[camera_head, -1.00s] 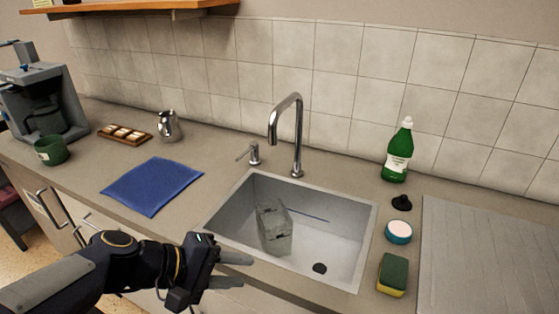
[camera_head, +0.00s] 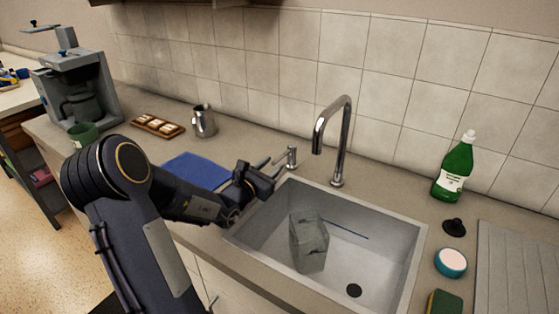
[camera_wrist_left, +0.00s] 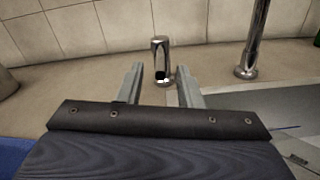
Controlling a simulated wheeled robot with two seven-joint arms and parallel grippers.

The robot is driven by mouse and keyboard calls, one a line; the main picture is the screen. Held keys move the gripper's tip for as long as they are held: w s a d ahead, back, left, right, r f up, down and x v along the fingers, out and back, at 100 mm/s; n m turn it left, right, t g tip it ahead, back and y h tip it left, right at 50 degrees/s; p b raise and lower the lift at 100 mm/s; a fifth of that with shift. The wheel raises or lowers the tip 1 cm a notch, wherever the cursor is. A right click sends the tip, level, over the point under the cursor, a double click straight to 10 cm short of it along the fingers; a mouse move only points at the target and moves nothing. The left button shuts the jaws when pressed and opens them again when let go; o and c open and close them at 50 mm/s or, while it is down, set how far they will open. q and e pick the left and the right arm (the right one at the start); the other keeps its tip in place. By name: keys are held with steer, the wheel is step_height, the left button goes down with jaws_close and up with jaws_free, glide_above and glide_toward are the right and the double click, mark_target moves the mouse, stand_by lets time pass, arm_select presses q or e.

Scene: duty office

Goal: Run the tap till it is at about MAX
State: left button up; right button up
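The chrome tap spout (camera_head: 334,135) arches over the back edge of the sink (camera_head: 420,255). Its base also shows in the left wrist view (camera_wrist_left: 246,70). The small tap lever (camera_head: 291,157) stands left of the spout, its arm pointing toward me. A clear, box-shaped container (camera_head: 308,243) stands in the sink; I cannot make out a MAX mark or a water level. No stream shows under the spout. My left gripper (camera_head: 276,166) is open just in front of the lever. In the left wrist view the lever (camera_wrist_left: 161,62) shows between the spread fingers. My right gripper is out of view.
A blue cloth (camera_head: 195,170) lies behind my left forearm. A metal pitcher (camera_head: 204,121), a wooden tray (camera_head: 158,125), a green mug (camera_head: 83,134) and a coffee machine (camera_head: 75,85) stand left. A green bottle (camera_head: 454,170), black plug (camera_head: 454,227), round tub (camera_head: 451,263) and sponge (camera_head: 444,302) line the right.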

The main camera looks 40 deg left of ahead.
mark_target(276, 160)
arm_select(q)
steer(key=shift+w+a, duration=0.15)
steer(key=shift+w, duration=1.45)
steer(key=shift+c, duration=0.4)
jaws_close()
